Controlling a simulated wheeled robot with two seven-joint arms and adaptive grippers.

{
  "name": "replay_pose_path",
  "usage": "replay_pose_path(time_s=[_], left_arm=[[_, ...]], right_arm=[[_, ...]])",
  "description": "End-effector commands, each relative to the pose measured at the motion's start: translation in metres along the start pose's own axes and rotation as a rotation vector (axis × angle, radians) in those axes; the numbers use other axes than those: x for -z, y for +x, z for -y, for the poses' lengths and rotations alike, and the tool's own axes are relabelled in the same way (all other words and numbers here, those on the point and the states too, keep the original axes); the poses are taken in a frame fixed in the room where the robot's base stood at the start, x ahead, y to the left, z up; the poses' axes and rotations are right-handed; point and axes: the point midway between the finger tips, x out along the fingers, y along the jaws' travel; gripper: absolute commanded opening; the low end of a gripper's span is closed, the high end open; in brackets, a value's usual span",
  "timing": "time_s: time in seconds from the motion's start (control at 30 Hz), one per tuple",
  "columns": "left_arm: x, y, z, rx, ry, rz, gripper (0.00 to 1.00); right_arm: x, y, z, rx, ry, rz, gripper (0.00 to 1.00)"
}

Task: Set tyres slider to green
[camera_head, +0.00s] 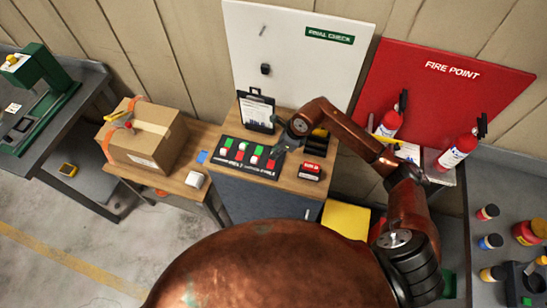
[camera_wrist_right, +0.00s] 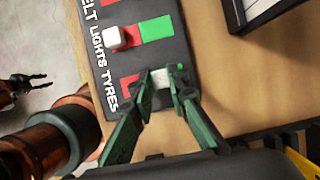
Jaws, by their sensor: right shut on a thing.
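A dark slider panel (camera_head: 234,167) lies on the wooden worktop in the head view. In the right wrist view the panel (camera_wrist_right: 180,45) has rows lettered lights and tyres, each with red and green fields. My right gripper (camera_wrist_right: 162,84) is shut on the white tyres slider knob (camera_wrist_right: 161,75). Red (camera_wrist_right: 130,86) shows left of this knob, and only a sliver of green (camera_wrist_right: 180,67) shows to its right. The white lights knob (camera_wrist_right: 113,38) sits at the red end of its row. My left gripper (camera_wrist_right: 38,80) shows small at the left edge, its fingers apart and empty.
A clipboard stand (camera_head: 256,111) stands behind the panel. A small red box (camera_head: 310,171) stands right of it. A cardboard box (camera_head: 145,139) is at the left, and fire extinguishers (camera_head: 457,149) are at the right. Bare worktop (camera_wrist_right: 225,85) lies beside the tyres row.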

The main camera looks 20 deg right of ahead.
Motion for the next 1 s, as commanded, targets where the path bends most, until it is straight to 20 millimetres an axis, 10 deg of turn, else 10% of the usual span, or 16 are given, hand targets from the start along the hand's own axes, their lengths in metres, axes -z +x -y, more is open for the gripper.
replay_pose_path(time_s=[0.17,0.2,0.43,1.0], left_arm=[[0.0,-0.001,0.0,0.0,0.0,0.0,0.33],[0.0,-0.001,0.0,0.0,0.0,0.0,0.33],[-0.001,-0.001,0.0,0.0,0.0,0.001,0.33],[-0.003,-0.001,0.001,0.001,0.0,0.003,0.33]], right_arm=[[0.0,-0.002,0.004,0.01,0.002,0.001,0.0],[0.0,-0.002,0.004,0.01,0.002,0.001,0.16],[0.0,-0.002,0.003,0.009,0.002,0.001,0.32],[0.0,-0.037,0.004,0.011,-0.001,0.0,0.33]])
